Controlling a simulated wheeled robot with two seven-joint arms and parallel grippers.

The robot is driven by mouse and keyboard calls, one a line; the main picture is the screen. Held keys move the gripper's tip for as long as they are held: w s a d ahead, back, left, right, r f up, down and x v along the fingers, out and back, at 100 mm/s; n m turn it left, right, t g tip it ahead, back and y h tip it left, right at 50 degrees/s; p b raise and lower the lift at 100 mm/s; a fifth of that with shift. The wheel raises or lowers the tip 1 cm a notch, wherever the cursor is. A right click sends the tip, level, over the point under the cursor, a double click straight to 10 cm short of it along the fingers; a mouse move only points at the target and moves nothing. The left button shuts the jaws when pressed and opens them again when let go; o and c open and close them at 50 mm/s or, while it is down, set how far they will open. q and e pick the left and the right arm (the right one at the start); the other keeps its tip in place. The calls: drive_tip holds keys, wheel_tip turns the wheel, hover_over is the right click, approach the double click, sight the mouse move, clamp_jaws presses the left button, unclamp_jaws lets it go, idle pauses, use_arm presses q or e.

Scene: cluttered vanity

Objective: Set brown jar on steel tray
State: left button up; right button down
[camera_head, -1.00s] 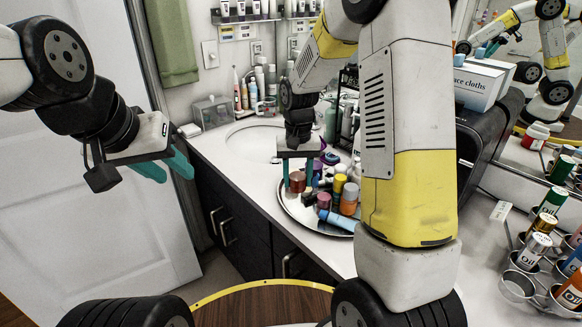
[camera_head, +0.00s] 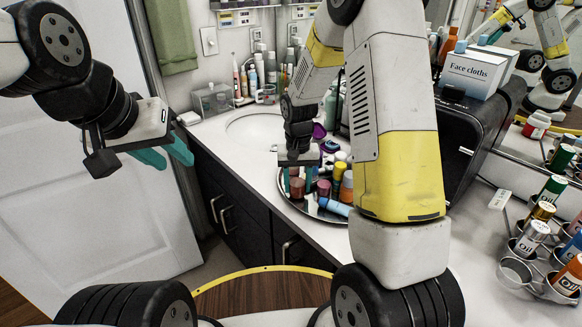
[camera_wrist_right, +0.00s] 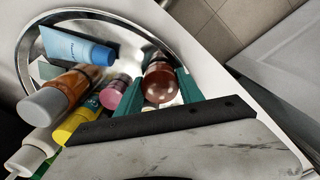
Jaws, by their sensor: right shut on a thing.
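The brown jar (camera_head: 297,187) is reddish-brown and glossy. It sits between the teal fingers of my right gripper (camera_head: 299,184), which is shut on it at the left part of the round steel tray (camera_head: 305,209). In the right wrist view the jar (camera_wrist_right: 160,82) shows between the fingers, with the shiny tray (camera_wrist_right: 32,50) behind it. I cannot tell whether the jar's base touches the tray. My left gripper (camera_head: 165,158) is open and empty, well left of the counter, in front of the white door.
Several bottles crowd the tray beside the jar, including a blue tube (camera_wrist_right: 78,46), an orange bottle (camera_wrist_right: 58,92) and a pink bottle (camera_wrist_right: 115,92). A sink (camera_head: 255,130) lies behind.

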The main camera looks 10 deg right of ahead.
drive_tip(key=shift+f, duration=0.35)
idle(0.6)
drive_tip(key=c, duration=0.7)
unclamp_jaws()
drive_tip(key=shift+o, duration=0.2)
drive_tip(key=shift+a+f, duration=0.1)
drive_tip(key=shift+a, duration=0.05)
drive_tip(key=r, duration=0.7)
drive_tip(key=shift+d+r, duration=0.2)
drive_tip(key=shift+r, duration=0.3)
